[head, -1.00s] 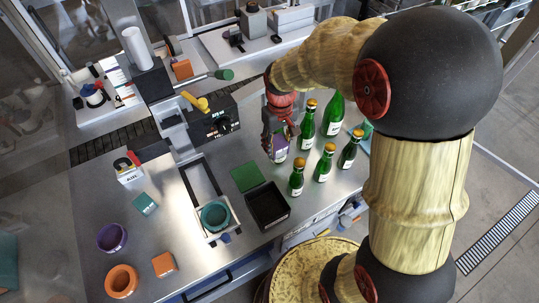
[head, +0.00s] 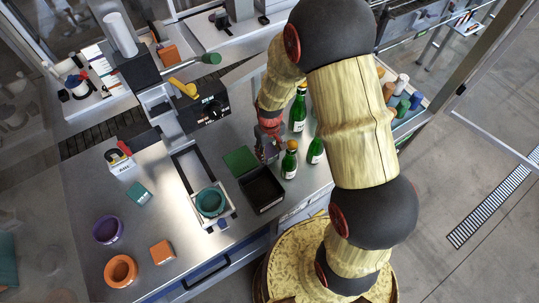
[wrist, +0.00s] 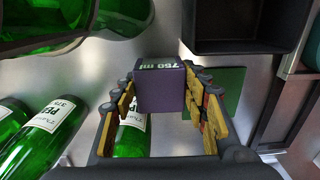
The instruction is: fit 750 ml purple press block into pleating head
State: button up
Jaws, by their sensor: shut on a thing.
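The purple press block (wrist: 160,92), with "750 ml" in white on its edge, sits between both fingers of my gripper (wrist: 160,84) in the wrist view. The gripper is shut on it. In the head view my gripper (head: 268,147) is over the bench beside the green square (head: 241,161), and the block is mostly hidden there. The pleating machine, with a black control box (head: 204,111) and a yellow lever (head: 184,88), stands to the upper left. I cannot clearly make out its pleating head socket. A teal ring (head: 210,202) sits on the slide in front of it.
Green bottles (head: 289,163) stand close to the right of my gripper; some are hidden by my arm. An empty black tray (head: 262,190) is just below. A purple ring (head: 108,230), orange ring (head: 121,271), orange block (head: 162,252) and teal block (head: 139,193) lie left.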

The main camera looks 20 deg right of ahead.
jog(key=shift+f, duration=1.25)
jog(key=shift+f, duration=0.15)
jog(key=o, duration=1.2)
